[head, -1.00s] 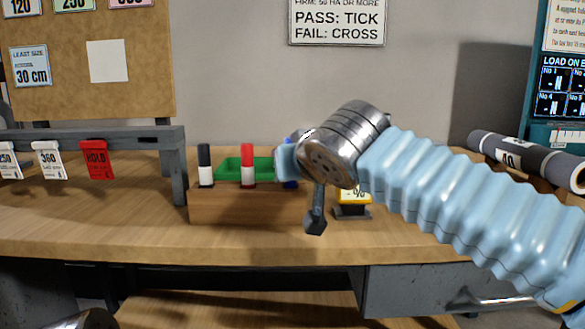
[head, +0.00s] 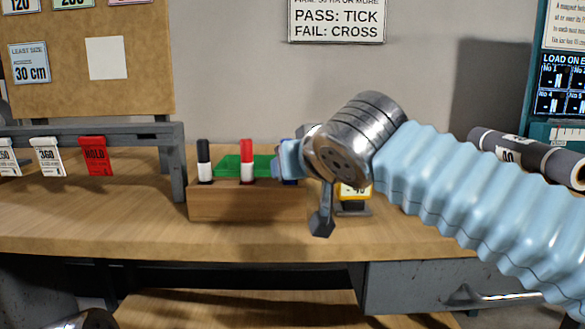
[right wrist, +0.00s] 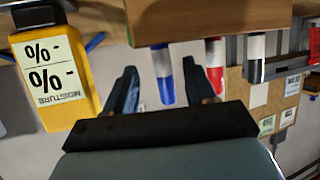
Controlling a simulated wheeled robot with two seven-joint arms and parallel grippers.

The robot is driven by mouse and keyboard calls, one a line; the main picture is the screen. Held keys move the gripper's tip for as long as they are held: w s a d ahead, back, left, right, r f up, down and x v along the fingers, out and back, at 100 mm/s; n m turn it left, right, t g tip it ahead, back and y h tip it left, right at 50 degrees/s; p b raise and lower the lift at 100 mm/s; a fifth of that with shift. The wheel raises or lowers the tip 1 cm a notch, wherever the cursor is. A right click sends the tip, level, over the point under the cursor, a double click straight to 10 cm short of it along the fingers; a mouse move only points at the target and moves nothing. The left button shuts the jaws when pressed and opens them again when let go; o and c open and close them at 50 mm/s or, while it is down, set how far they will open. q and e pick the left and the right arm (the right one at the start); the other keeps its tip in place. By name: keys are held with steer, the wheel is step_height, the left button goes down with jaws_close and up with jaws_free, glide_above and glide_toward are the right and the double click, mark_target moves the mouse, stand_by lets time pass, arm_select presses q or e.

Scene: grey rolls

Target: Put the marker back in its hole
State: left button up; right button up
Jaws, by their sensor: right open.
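The wooden block (head: 245,204) stands on the bench with a black-capped marker (head: 204,160) and a red-capped marker (head: 247,160) upright in it. My right gripper (head: 286,158) is at the block's right end, largely hiding what is there in the head view. In the right wrist view, my right gripper (right wrist: 160,72) is open, with one finger each side of the blue-capped marker (right wrist: 163,78). That marker looks upright at the block (right wrist: 175,18), in line with the others; its seat in the hole is not clear.
A green tray (head: 232,163) lies behind the markers. A yellow moisture meter (right wrist: 55,75) stands right of the block, partly hidden by my right wrist in the head view. A grey rail with hanging tags (head: 95,133) is at left. Grey rolls (head: 530,155) lie at right.

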steer(key=v, duration=1.1)
steer(key=shift+s, duration=0.2)
